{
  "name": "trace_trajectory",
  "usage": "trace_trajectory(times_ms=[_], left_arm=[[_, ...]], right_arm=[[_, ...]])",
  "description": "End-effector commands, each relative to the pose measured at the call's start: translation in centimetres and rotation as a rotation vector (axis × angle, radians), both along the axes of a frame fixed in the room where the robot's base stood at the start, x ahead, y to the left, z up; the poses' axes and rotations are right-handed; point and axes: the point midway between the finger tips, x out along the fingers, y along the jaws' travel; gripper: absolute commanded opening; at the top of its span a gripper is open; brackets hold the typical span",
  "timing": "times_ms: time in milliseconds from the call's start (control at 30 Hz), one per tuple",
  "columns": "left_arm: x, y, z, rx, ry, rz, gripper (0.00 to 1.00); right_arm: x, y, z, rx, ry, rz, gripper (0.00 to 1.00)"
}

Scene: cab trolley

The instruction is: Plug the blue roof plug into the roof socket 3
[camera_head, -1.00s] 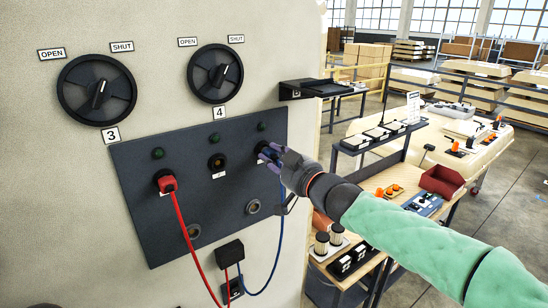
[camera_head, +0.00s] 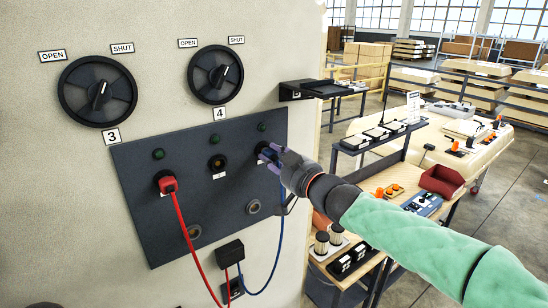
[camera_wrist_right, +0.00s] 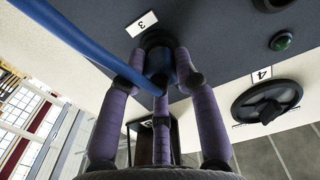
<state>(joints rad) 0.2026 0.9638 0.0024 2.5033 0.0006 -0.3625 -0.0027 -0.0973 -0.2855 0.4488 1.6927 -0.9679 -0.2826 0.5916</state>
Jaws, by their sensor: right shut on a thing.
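My right gripper (camera_head: 270,156) is at the right end of the dark panel (camera_head: 228,219), with its purple fingers around the blue plug. In the wrist view the fingers (camera_wrist_right: 160,70) are closed about the blue plug (camera_wrist_right: 157,61), which is at the dark round socket (camera_wrist_right: 157,39) labelled 3 (camera_wrist_right: 142,24). The fingers cover most of the plug, so I cannot tell how deep it sits. Its blue cable (camera_head: 280,232) hangs down to a black box.
A red plug (camera_head: 168,185) sits in the panel's left socket; its red cable (camera_head: 188,240) hangs below. The middle socket (camera_head: 217,163) is empty. Two rotary knobs (camera_head: 97,90) (camera_head: 215,75) are above the panel. A workbench (camera_head: 358,225) stands to the right.

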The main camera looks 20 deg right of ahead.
Motion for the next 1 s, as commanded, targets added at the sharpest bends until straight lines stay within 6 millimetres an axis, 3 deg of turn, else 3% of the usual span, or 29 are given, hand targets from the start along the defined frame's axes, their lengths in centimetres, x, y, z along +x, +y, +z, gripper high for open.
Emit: trace_trajectory(times_ms=[1000], left_arm=[[0.0, 0.0, 0.0, 0.000, 0.000, 0.000, 1.00]], right_arm=[[1.0, 0.4, 0.0, 0.001, 0.000, 0.000, 0.00]])
